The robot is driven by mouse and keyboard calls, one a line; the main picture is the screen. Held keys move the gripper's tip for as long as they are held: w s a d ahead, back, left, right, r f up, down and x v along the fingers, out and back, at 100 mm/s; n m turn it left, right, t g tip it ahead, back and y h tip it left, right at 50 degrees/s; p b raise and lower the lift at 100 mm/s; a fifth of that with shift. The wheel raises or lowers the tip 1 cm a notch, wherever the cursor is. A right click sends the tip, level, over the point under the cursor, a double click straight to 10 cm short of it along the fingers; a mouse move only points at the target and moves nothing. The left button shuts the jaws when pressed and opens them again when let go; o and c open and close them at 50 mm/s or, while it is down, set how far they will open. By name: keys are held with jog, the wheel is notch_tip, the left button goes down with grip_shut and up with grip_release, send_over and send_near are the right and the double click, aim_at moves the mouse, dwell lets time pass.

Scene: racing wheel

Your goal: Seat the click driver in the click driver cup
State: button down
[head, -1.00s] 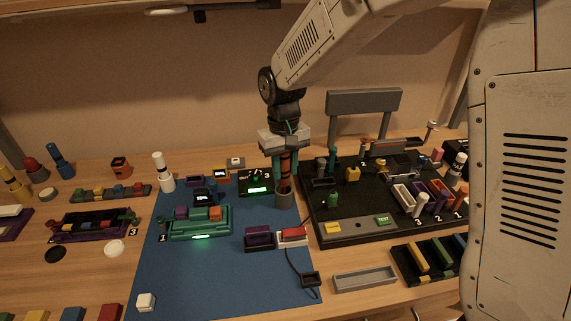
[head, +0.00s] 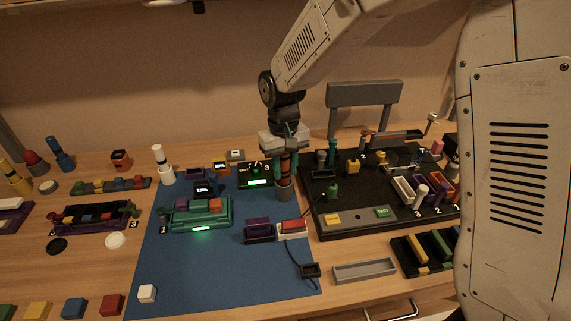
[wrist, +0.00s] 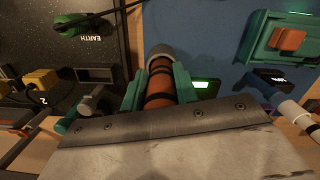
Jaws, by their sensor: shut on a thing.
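The click driver (head: 286,165) is an orange-brown cylinder with dark bands, held upright between the teal fingers of my gripper (head: 285,157). It also shows in the wrist view (wrist: 161,88) between both fingers. The click driver cup (head: 284,191) is a grey round cup near the right edge of the blue mat. It also shows in the wrist view (wrist: 160,52) at the driver's far end. The driver's lower end meets the cup's mouth and appears to be inside it. How deep it sits is hidden.
A small screen (head: 256,183) with a green display stands just left of the cup. The black board (head: 350,222) with several parts lies close on the right. A green fixture (head: 200,216) sits on the mat (head: 220,270), whose front is mostly clear.

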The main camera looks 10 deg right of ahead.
jog(key=shift+f, duration=0.5)
jog(key=c, duration=1)
grip_release()
jog(key=shift+r, duration=0.1)
jog(key=r, duration=0.7)
jog(key=shift+w+r, duration=0.25)
jog(key=shift+r, duration=0.05)
jog(key=s+d+r+m, duration=0.1)
jog(key=s+d+r, duration=0.2)
jog(key=s, duration=0.6)
jog(key=s+d+r+m+t, duration=0.1)
jog(key=s+d+r, duration=0.2)
jog(key=s+d, duration=0.5)
jog(key=s+d+r+m+t, duration=0.1)
jog(key=s+d+r, duration=0.2)
jog(key=s, duration=0.9)
jog(key=d, duration=0.3)
jog(key=shift+d+r, duration=0.2)
jog(key=shift+r, duration=0.05)
